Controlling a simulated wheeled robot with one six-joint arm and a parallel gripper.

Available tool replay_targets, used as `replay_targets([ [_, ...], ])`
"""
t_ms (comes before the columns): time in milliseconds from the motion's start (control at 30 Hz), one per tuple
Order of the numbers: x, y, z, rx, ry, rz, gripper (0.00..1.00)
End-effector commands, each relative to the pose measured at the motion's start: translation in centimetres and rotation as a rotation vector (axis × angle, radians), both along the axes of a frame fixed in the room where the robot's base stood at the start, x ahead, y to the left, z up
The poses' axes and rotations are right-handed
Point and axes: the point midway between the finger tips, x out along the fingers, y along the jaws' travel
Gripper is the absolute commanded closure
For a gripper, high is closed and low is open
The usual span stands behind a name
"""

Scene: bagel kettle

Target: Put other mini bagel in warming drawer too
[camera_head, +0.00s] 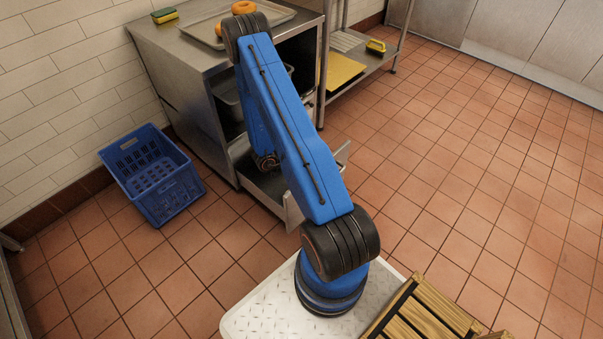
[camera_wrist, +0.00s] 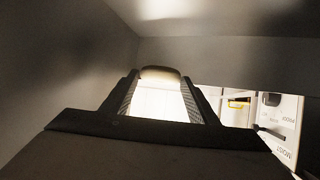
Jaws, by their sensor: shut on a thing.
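My gripper (camera_wrist: 160,82) is shut on a rounded tan-brown thing (camera_wrist: 160,72), which looks like a mini bagel; only its edge shows between the fingertips in the wrist view. Grey metal walls stand close around the gripper there. An orange-brown ring (camera_head: 243,7) lies on the tray (camera_head: 283,14) on top.
A blue crate (camera_head: 152,178) stands on the floor left of the cabinet. A sponge (camera_head: 165,15) lies on the cabinet top. A steel rack at right holds a yellow board (camera_head: 343,70). A white labelled panel (camera_wrist: 288,130) shows in the wrist view. The tiled floor at right is clear.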

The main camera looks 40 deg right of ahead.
Motion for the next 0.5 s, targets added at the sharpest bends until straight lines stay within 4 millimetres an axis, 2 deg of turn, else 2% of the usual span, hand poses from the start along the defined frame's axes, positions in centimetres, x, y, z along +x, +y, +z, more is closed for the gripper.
replay_targets([
  [200,-0.1,0.0,-3.4,0.001,0.002,0.0,0.68],
  [500,0.0,0.0,-5.3,0.0,0.001,0.0,0.68],
])
